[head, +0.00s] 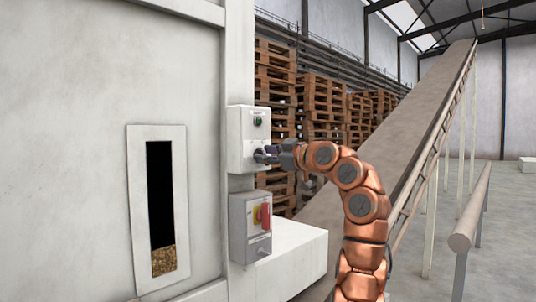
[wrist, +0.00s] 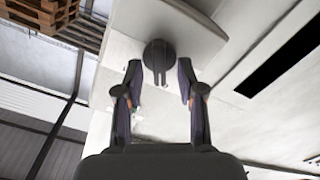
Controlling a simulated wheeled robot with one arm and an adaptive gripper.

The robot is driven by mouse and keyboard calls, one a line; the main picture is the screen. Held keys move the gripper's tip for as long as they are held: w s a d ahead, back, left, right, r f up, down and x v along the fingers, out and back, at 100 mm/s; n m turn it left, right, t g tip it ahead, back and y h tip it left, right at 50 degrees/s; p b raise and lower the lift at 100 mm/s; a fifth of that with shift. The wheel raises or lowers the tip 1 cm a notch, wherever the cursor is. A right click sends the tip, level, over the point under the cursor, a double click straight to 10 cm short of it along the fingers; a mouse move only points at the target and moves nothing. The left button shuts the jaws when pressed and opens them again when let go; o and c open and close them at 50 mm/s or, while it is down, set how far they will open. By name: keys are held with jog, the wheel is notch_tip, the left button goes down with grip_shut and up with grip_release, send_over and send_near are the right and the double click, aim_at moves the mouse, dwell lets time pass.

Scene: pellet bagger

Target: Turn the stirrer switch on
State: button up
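The white switch box (head: 249,140) is on the machine's post, with a green button or lamp (head: 258,121) near its top. A black rotary switch (head: 259,156) sits low on its face; any label is too small to read. In the wrist view this round black knob (wrist: 158,54) shows with its grip bar pointing toward my gripper. My gripper (head: 274,154) is at the knob. In the wrist view my gripper (wrist: 159,76) is open, one finger to each side of the bar, with gaps on both sides. It holds nothing.
Below is a grey box (head: 250,232) with a red and yellow switch (head: 262,216). A white ledge (head: 300,250) juts out beneath it. A sight window (head: 160,205) with pellets is at left. Pallets (head: 275,85) and a sloping conveyor (head: 395,140) stand behind my arm.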

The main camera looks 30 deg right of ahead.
grip_shut()
jog(key=shift+f+m+b, duration=0.15)
jog(key=shift+m+b, duration=0.25)
jog(key=shift+b, duration=0.3)
jog(key=m+b, duration=0.3)
jog(key=m, duration=0.1)
jog(key=shift+r, duration=0.2)
jog(key=shift+d+r+m, duration=0.1)
jog(key=shift+r+m, duration=0.05)
jog(key=shift+m, duration=1.25)
jog(key=shift+d+m+p, duration=0.15)
jog(key=shift+m+p, duration=0.55)
jog(key=shift+m, duration=1.6)
